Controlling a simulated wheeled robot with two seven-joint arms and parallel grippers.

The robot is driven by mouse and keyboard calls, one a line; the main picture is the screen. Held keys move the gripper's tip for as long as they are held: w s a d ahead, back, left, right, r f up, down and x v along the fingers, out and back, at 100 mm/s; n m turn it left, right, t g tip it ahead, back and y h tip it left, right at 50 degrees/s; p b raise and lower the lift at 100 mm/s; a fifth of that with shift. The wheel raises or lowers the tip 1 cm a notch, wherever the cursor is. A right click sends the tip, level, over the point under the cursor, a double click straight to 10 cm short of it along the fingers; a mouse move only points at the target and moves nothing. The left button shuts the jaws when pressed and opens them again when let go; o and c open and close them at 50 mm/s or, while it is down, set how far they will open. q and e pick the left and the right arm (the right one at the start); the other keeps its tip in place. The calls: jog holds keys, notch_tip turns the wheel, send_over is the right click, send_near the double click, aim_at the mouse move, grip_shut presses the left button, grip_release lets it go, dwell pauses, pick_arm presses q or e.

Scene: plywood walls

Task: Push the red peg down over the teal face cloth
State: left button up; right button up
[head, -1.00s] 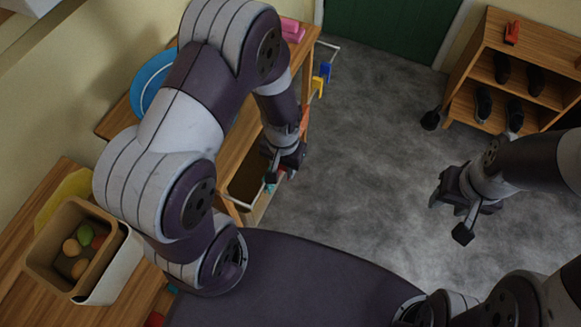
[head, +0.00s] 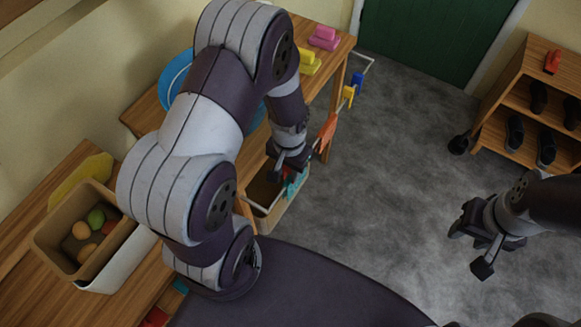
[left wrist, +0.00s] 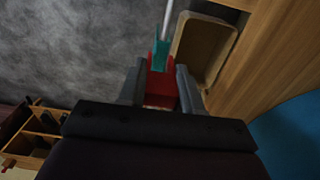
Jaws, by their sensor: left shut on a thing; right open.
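My left gripper (head: 292,166) is shut on the red peg (left wrist: 161,90), which shows between its fingers in the left wrist view. The teal face cloth (head: 295,184) hangs at the white rail (head: 254,205), just below the gripper in the head view. In the left wrist view the cloth (left wrist: 160,52) shows at the peg's far end, in line with the rail (left wrist: 167,20). The peg's tips appear on both sides of the cloth; how deep it sits I cannot tell. My right gripper (head: 476,245) is open and empty over the floor.
A blue peg (head: 358,80) and a yellow peg (head: 348,94) sit on the rail's far part, with an orange cloth (head: 328,130) nearer. A bin (head: 290,214) stands under the rail. A blue basin (head: 174,77) is on the wooden table (head: 140,115).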

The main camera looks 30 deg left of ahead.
aim_at(289, 179)
pick_arm(q)
notch_tip(289, 179, down, 2)
jog(key=shift+b, duration=0.7)
jog(key=shift+f+b, duration=0.55)
jog(key=shift+f, duration=0.35)
jog(key=o, duration=1.1)
jog(key=shift+c, duration=0.2)
notch_tip(289, 179, up, 13)
jog(key=shift+f+p, duration=0.15)
jog(key=shift+p, duration=0.85)
